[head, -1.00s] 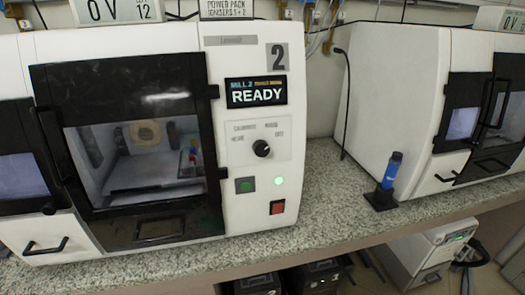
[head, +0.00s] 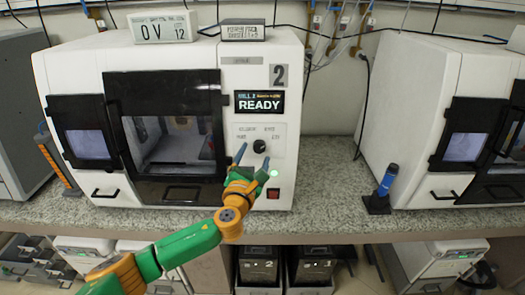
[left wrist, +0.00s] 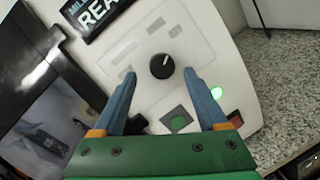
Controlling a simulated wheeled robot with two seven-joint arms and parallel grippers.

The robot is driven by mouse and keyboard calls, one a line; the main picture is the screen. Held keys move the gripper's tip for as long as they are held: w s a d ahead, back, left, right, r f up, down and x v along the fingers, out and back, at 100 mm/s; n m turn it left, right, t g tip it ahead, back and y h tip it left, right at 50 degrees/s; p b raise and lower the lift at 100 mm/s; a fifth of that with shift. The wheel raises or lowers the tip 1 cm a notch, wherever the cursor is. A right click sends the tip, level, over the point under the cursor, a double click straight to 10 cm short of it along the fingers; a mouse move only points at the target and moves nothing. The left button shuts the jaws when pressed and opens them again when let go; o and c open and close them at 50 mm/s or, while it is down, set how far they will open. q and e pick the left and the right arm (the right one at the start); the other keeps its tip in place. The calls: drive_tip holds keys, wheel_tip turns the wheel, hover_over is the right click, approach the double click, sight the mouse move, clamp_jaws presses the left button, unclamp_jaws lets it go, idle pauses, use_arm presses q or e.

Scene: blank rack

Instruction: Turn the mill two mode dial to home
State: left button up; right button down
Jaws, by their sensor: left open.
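The mode dial (head: 260,146) is a small round black knob on the white panel of the mill marked 2. In the left wrist view the dial (left wrist: 163,66) has a white mark pointing up and slightly right, towards the upper-right labels; the labels are too blurred to read there. My left gripper (head: 254,156) is in front of this panel, with blue fingers. It is open and empty. In the left wrist view its fingertips (left wrist: 159,74) lie on either side of the dial, apart from it. My right gripper is not in view.
The mill's screen (head: 260,102) reads READY above the dial. A green button (left wrist: 178,120) and a lit green lamp (left wrist: 217,93) sit below it. A red button (head: 273,193) is lower. A blue-handled tool (head: 386,183) stands on the counter to the right.

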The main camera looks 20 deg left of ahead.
sight(259, 147)
use_arm(q)
drive_tip(key=shift+w+a+f, duration=0.1)
drive_tip(key=shift+w, duration=1.15)
drive_tip(key=shift+s+d, duration=0.1)
drive_tip(key=shift+d, duration=0.1)
drive_tip(key=shift+a, duration=0.1)
clamp_jaws()
